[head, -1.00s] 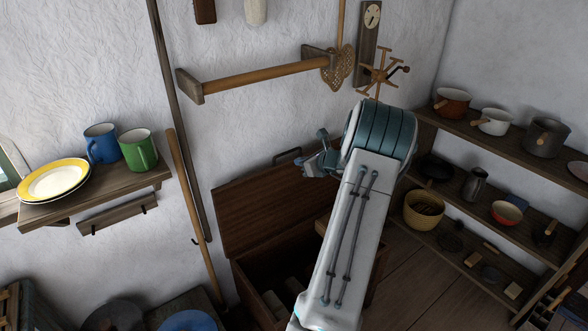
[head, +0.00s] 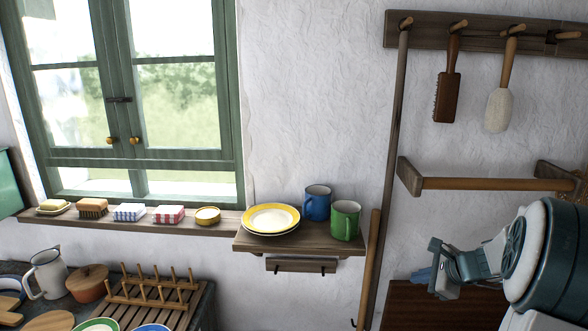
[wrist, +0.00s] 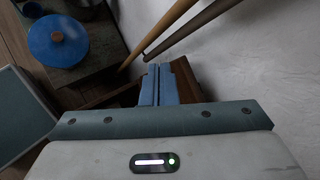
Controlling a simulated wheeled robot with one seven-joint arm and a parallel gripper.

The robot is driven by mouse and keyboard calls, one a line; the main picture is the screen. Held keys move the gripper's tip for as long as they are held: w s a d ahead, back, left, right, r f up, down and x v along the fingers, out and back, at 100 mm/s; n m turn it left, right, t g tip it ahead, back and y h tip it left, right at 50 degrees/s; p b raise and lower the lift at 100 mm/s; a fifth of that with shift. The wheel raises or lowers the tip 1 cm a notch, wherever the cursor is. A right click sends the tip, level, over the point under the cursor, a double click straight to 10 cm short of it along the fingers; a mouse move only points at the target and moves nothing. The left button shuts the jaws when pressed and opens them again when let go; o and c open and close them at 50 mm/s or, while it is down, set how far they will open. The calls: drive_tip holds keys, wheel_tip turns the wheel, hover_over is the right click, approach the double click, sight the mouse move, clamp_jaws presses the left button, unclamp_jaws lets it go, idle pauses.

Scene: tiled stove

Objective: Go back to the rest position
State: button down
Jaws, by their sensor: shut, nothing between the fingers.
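My gripper (head: 423,275) is at the lower right of the head view, in front of the white wall and above a brown wooden panel (head: 405,308). Its blue fingers are together and hold nothing. In the wrist view the closed fingers (wrist: 159,86) point away from me toward a brown wooden edge and the foot of the wall. My arm bends in from the lower right corner of the head view.
A wall shelf (head: 300,238) left of my gripper bears a yellow-rimmed plate (head: 270,218), a blue mug (head: 317,204) and a green mug (head: 345,220). A wooden rail (head: 480,184) is above my gripper. A dish rack (head: 150,290) is lower left.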

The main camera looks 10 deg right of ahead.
drive_tip(key=s+a+r+n+g, duration=0.1)
drive_tip(key=s+a+n, duration=0.15)
drive_tip(key=a, duration=0.25)
drive_tip(key=s+a+r+n+g, duration=0.1)
drive_tip(key=a+n, duration=0.2)
drive_tip(key=a, duration=0.2)
drive_tip(key=s+a+n+g+h, duration=0.1)
drive_tip(key=s+a+n+h, duration=0.1)
drive_tip(key=s+a+n, duration=0.4)
drive_tip(key=s+a+n+g+h, duration=0.2)
drive_tip(key=s+a+n, duration=0.3)
drive_tip(key=s+n, duration=0.6)
drive_tip(key=s+r, duration=0.1)
drive_tip(key=s, duration=0.2)
drive_tip(key=shift+a, duration=0.4)
